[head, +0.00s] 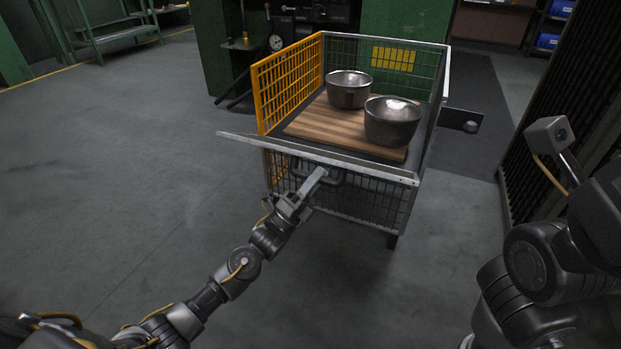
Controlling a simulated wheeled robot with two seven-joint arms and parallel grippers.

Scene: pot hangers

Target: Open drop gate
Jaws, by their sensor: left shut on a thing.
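The drop gate (365,168) is the near mesh panel of a wire cage cart, with a grey metal top rail. The rail sits at an angle to the cart and its left end sticks out past the yellow side. My left gripper (318,177) is shut on the dark gate handle (330,176), just below the rail's middle. The fingers partly hide the handle. Two metal pots, one farther back (348,90) and one nearer (391,122), stand upright on a wooden board (330,123) inside the cart. My right gripper is not in view.
The yellow mesh side (288,83) bounds the cart on the left. A dark slatted rack (560,110) stands at the right. The grey floor left of the cart is clear.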

